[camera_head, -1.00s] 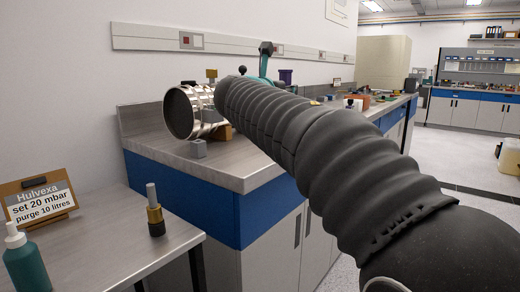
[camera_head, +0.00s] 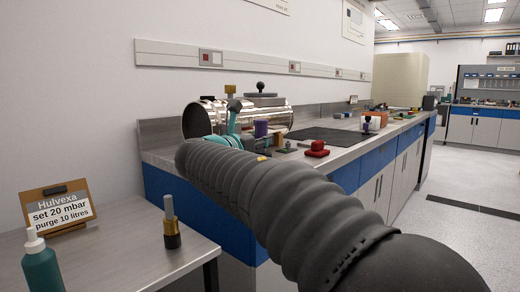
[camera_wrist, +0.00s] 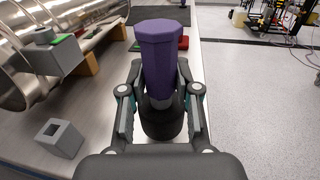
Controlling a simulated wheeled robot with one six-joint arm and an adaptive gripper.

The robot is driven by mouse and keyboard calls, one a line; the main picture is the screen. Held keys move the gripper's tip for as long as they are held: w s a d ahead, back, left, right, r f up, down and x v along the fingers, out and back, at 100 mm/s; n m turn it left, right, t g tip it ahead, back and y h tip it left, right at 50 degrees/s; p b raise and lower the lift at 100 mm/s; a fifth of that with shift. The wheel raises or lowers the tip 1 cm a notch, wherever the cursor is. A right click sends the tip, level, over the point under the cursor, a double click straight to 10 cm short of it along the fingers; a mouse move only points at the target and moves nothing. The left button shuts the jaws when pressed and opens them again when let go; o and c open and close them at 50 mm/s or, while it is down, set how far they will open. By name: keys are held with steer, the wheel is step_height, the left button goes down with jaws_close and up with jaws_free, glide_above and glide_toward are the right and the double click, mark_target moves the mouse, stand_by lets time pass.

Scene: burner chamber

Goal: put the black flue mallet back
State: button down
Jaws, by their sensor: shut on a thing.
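My gripper (camera_wrist: 160,90) is shut on a mallet (camera_wrist: 160,55). The mallet has a purple eight-sided part, a narrow grey collar and a black rounded part below. The purple part rises between the fingers and the black part sits lower, close to the palm in the picture. In the head view the purple part (camera_head: 261,128) shows just right of my gripper's teal parts (camera_head: 226,136), above the bench; the black part is hidden there. A grey block with a square opening (camera_wrist: 60,138) sits on the bench left of my gripper in the wrist view.
A shiny metal cylinder (camera_head: 203,119) lies at the back of the bench, with orange-brown supports (camera_wrist: 88,64). A black mat (camera_head: 335,136) and a red object (camera_head: 317,149) are right of my gripper. A side table in front holds a sign (camera_head: 58,207), a bottle and a peg.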

steer(key=shift+f, duration=0.8)
steer(key=shift+f, duration=0.15)
steer(key=c, duration=0.8)
jaws_free()
steer(key=shift+c, duration=0.2)
